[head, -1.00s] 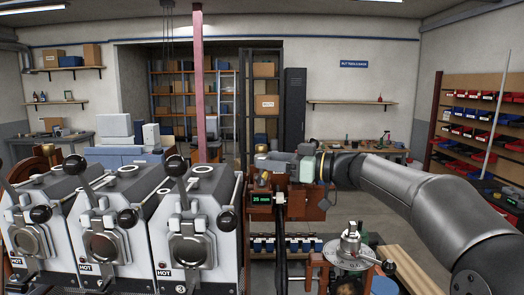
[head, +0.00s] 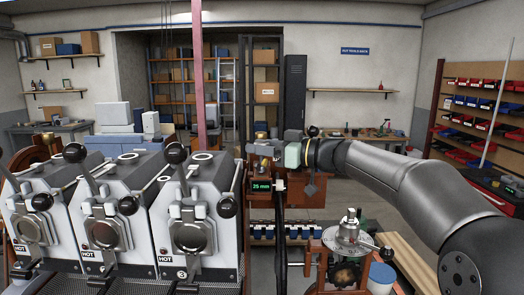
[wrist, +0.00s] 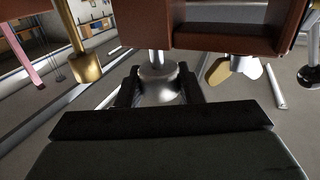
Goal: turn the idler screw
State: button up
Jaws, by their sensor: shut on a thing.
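The idler screw shows in the wrist view as a silver knob (wrist: 158,84) on a thin shaft that runs into a brown block (wrist: 220,32). My gripper (wrist: 160,90) has its two black fingers on either side of the knob, shut on it. In the head view my wrist reaches left to the brown machine with a green "25 mm" display (head: 262,187). The screw and fingertips are too small to tell apart there.
A brass post (wrist: 84,55) stands left of the knob in the wrist view. Three white roaster units marked HOT, one of them here (head: 195,215), with levers, fill the head view's left. A round metal fixture (head: 347,240) stands below my arm.

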jog(key=shift+f+m+t+h+b, duration=0.35)
jog(key=shift+m+t+b, duration=0.3)
jog(key=shift+b, duration=1.05)
jog(key=shift+f+m+t+h+b, duration=0.15)
jog(key=shift+m+t+h+b, duration=0.5)
jog(key=shift+b, duration=1.05)
jog(key=t+b, duration=0.2)
jog(key=shift+s+a+r+m+h+b, duration=0.1)
jog(key=shift+m+h+b, duration=0.3)
jog(key=shift+r+m+t+h+b, duration=0.3)
jog(key=shift+m+t+h+b, duration=0.25)
jog(key=shift+t, duration=0.15)
jog(key=shift+r, duration=0.1)
jog(key=o, duration=0.9)
jog(key=shift+o, duration=0.2)
jog(key=b+v, duration=0.5)
jog(key=v, duration=1.2)
jog(key=shift+d+b, duration=0.3)
jog(key=shift+b, duration=0.1)
